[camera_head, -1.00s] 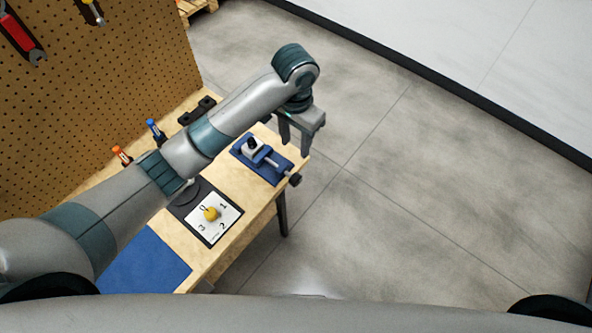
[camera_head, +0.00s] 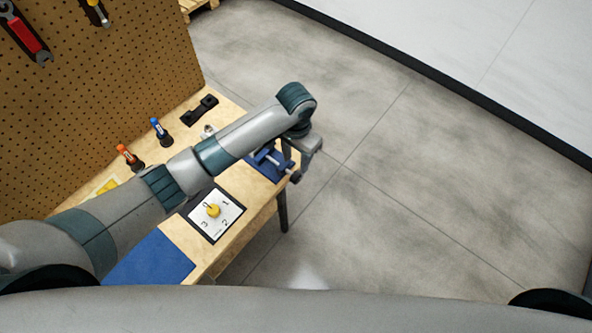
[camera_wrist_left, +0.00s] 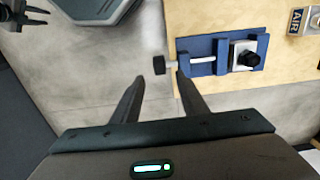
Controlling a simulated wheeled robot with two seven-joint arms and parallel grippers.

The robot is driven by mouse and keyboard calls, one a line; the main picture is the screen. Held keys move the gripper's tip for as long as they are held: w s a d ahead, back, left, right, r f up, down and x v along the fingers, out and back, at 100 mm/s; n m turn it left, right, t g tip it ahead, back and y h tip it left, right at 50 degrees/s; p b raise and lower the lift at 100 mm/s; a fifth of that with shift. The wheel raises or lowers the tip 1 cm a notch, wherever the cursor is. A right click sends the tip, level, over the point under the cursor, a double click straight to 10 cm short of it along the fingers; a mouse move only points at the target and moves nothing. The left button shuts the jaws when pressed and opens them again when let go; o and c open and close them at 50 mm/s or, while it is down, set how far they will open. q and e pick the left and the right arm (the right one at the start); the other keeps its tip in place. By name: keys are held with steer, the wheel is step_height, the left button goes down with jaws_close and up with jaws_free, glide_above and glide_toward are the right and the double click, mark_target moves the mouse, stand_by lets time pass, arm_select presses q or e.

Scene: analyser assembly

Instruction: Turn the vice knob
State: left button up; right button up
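The blue vice (camera_head: 262,166) is on the bench near its right end, partly hidden by my left arm in the head view. In the left wrist view the vice (camera_wrist_left: 222,44) shows its rod sticking out past the bench edge. The dark vice knob (camera_wrist_left: 159,65) is on the rod's end. My left gripper (camera_wrist_left: 159,77) is open. Its fingertips lie either side of the knob in the picture, and I see no contact. A dark pronged part at the wrist view's top left may be my right gripper.
A pegboard (camera_head: 110,90) stands behind. Floor right of the bench is clear.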

mark_target(296, 174)
arm_select(q)
step_height(296, 174, down, 8)
steer(key=shift+r+p, duration=0.15)
steer(key=shift+p, duration=0.65)
steer(key=shift+f, duration=0.4)
arm_select(e)
steer(key=shift+a+r, duration=0.2)
steer(key=shift+r, duration=0.3)
steer(key=shift+a+r, duration=0.15)
steer(key=shift+r, duration=0.35)
arm_select(q)
jaws_close()
arm_select(e)
steer(key=shift+d, duration=0.2)
